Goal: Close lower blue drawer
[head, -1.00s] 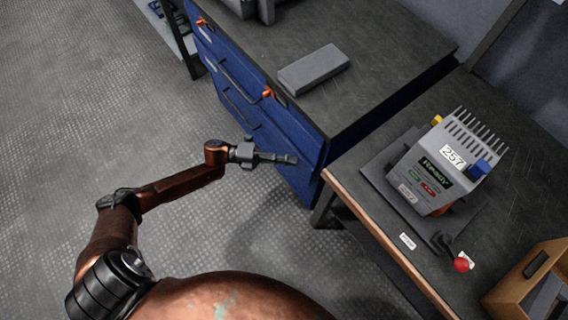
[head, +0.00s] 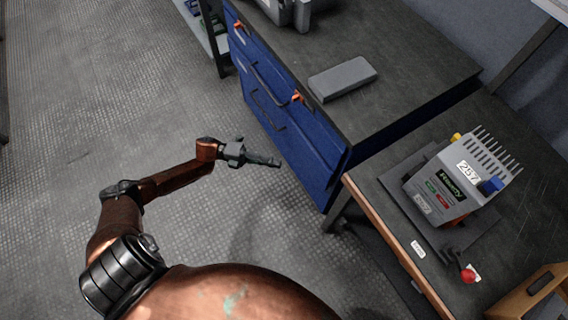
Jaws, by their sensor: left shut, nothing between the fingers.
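The blue drawer cabinet (head: 318,148) stands under a dark worktop, its front facing left. The lower blue drawer (head: 262,108) has a dark bar handle and sits below an upper drawer with a similar handle. The lower drawer looks about flush with the front, though a small gap is hard to rule out from this steep angle. My left gripper (head: 275,162) is shut and empty, pointing right, in front of the cabinet's near end. It appears apart from the drawer front. My right gripper is out of view.
Orange clips (head: 297,97) sit at the worktop's front edge. A grey block (head: 342,78) lies on the worktop. A device marked 257 (head: 462,180) stands on the near bench, beside a red knob (head: 470,274). The floor left of the cabinet is clear.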

